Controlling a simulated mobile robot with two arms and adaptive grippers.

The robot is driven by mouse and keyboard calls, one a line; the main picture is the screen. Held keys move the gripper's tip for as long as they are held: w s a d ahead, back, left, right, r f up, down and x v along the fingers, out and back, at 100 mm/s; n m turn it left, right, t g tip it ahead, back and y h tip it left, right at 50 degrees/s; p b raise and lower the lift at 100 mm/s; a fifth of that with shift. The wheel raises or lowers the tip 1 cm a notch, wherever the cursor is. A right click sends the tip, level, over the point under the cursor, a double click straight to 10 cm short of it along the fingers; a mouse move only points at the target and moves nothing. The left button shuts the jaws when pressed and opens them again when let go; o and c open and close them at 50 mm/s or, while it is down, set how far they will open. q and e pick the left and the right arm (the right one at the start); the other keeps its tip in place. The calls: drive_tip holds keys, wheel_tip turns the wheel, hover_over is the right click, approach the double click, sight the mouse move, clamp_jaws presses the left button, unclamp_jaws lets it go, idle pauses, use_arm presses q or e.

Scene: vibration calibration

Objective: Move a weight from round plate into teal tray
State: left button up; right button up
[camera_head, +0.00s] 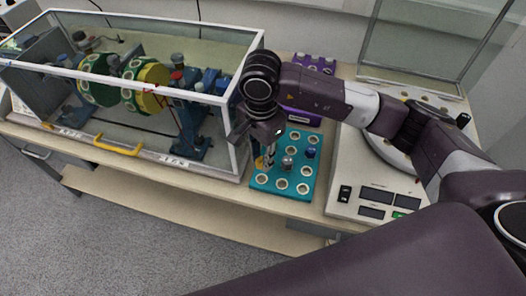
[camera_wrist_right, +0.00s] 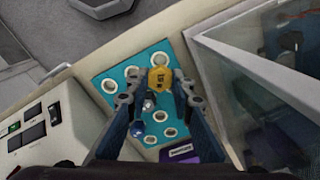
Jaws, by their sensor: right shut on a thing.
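The teal tray (camera_head: 298,193) lies on the table, with several white-ringed holes; it also shows in the wrist view (camera_wrist_right: 120,74). My right gripper (camera_head: 266,158) is over the tray's left side. In the wrist view the right gripper (camera_wrist_right: 156,90) is shut on a yellow hexagonal weight (camera_wrist_right: 159,80), at or just above the tray; I cannot tell whether it is seated. A silver weight (camera_head: 287,162) and a blue weight (camera_head: 310,152) stand in the tray. The round plate (camera_head: 385,152) on the white instrument is partly hidden by my right arm. My left gripper is not in view.
A glass-walled case (camera_head: 150,165) with a machine stands close on the tray's left. The white instrument (camera_head: 340,206) stands on its right. A purple box (camera_head: 303,117) lies behind the tray, and a purple rack (camera_head: 314,62) farther back. The table's front edge is near.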

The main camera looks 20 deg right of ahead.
wheel_tip(320, 180, down, 2)
drive_tip(key=shift+f+b, duration=0.2)
drive_tip(key=shift+b, duration=0.35)
drive_tip(key=shift+f+b, duration=0.6)
drive_tip(key=shift+f, duration=0.85)
drive_tip(key=shift+f+b, duration=0.2)
drive_tip(key=shift+b, duration=0.4)
drive_tip(key=shift+f+b, duration=1)
drive_tip(key=o, duration=0.8)
